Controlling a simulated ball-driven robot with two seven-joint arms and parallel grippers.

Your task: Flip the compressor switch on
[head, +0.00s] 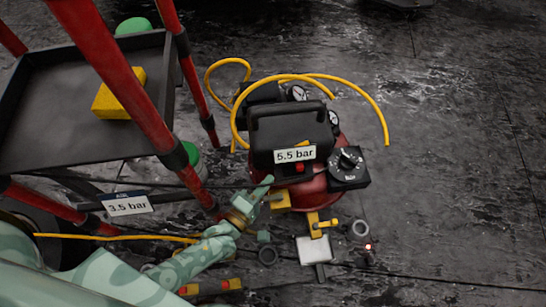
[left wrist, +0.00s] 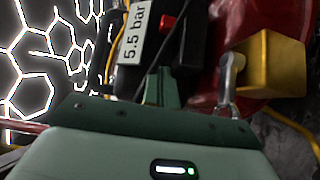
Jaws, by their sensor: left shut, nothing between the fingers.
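The compressor has a red tank (head: 325,190) and a black housing (head: 290,130) with a "5.5 bar" label (head: 295,155). A small red switch (head: 300,167) sits just below the label. In the left wrist view the red switch (left wrist: 168,22) shows beside the label (left wrist: 133,32); whether it is on or off I cannot tell. My pale green left gripper (head: 267,181) is shut and empty, just left of and below the switch, apparently apart from it. Its shut fingers (left wrist: 165,88) point toward the housing in the left wrist view. My right gripper is not in view.
A black knob box (head: 348,167) is on the compressor's right and a yellow hose (head: 375,100) loops above. A yellow block (left wrist: 272,65) is close to my gripper. A red-legged cart (head: 75,140) with a yellow sponge (head: 120,95) stands left. Floor at right is clear.

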